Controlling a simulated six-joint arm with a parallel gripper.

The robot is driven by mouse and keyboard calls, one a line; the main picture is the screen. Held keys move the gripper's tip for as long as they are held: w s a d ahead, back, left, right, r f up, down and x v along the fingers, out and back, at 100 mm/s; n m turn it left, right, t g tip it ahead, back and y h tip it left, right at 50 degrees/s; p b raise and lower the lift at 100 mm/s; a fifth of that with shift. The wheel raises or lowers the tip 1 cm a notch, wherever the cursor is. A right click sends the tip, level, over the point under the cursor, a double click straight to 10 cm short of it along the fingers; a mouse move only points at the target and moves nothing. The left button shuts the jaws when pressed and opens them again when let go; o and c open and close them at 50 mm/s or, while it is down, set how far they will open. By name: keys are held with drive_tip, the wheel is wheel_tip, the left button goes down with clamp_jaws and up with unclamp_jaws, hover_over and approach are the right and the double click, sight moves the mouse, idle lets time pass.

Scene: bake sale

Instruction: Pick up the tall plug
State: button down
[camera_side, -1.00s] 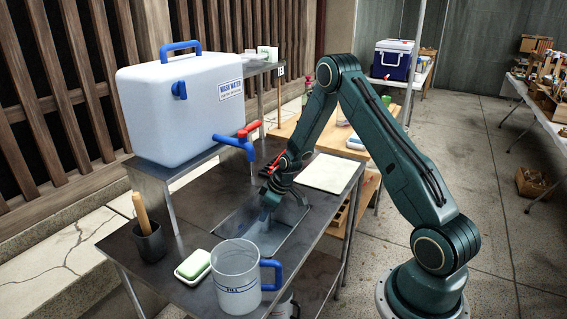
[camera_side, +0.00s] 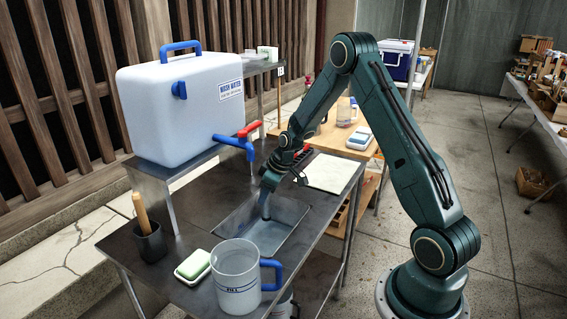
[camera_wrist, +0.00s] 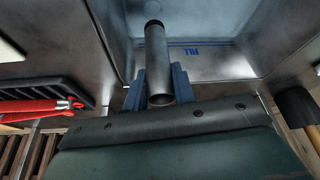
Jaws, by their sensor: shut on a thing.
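The tall plug is a dark grey tube with a darker end. In the side view the tall plug (camera_side: 265,207) hangs below my gripper (camera_side: 268,186), over the sink basin (camera_side: 287,222) in the metal table. In the wrist view the tall plug (camera_wrist: 156,55) lies between the two blue fingers of my gripper (camera_wrist: 158,82), which are shut on it. The wrist view also shows the basin (camera_wrist: 225,20) beyond the tube, with a blue FILL mark on its wall. I cannot tell exactly how far the plug's lower end is above the basin floor.
A white water tank (camera_side: 180,105) with a blue tap (camera_side: 235,142) stands on a raised shelf behind the basin. A clear jug (camera_side: 236,278), green soap (camera_side: 194,264) and a dark cup with a wooden handle (camera_side: 150,244) stand in front. A white board (camera_side: 328,173) lies at right.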

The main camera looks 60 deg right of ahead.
drive_tip(key=shift+r, duration=1.6)
drive_tip(key=shift+a, duration=0.1)
